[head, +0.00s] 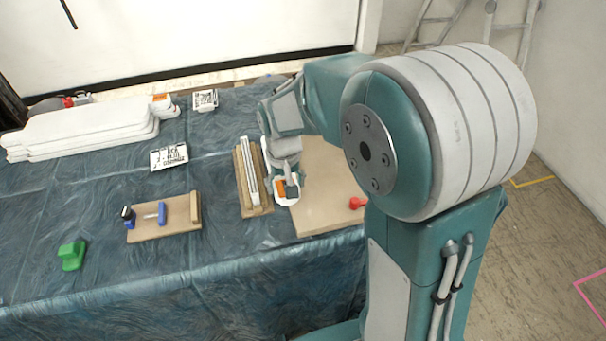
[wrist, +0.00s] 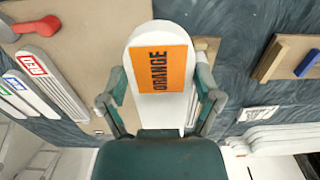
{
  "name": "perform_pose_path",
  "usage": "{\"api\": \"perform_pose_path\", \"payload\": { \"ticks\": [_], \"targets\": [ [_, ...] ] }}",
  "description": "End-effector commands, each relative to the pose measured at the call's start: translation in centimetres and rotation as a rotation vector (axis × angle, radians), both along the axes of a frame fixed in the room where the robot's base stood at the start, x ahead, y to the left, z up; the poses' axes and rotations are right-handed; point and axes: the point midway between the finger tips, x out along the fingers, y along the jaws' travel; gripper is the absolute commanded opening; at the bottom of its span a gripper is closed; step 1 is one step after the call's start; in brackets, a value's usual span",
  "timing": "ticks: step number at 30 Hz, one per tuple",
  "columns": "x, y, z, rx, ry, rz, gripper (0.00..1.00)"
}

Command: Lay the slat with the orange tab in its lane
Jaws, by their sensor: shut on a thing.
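My gripper (wrist: 160,78) is shut on the white slat with the orange tab (wrist: 158,69). I cannot tell whether the slat touches the board. White slats with a red tab (wrist: 37,64) and a blue tab (wrist: 14,84) lie side by side at the left of the wrist view.
A narrow wooden holder (head: 241,181) with a white strip stands just left of the gripper. A red handle (head: 357,203) sits on the tan board.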

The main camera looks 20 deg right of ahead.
Motion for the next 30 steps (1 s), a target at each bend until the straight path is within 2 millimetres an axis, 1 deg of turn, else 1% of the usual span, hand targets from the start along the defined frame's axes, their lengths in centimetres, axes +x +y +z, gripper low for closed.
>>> {"api": "perform_pose_path", "payload": {
  "ticks": [1,9,15,18,23,28,30],
  "targets": [
    [1.0,-0.8,-0.6,0.0,0.002,-0.005,0.28],
    [5.7,-4.3,-3.2,0.004,0.001,-0.004,0.28],
    [7.9,-5.6,-6.7,0.003,0.002,-0.002,0.28],
    [8.7,-6.0,-7.7,0.003,0.0,-0.001,0.28],
    [9.4,-6.4,-8.6,0.003,-0.001,-0.001,0.28],
    [9.5,-6.5,-11.1,0.003,0.002,0.0,0.28],
    [9.5,-6.5,-11.7,0.003,0.0,0.0,0.28]
  ]
}}
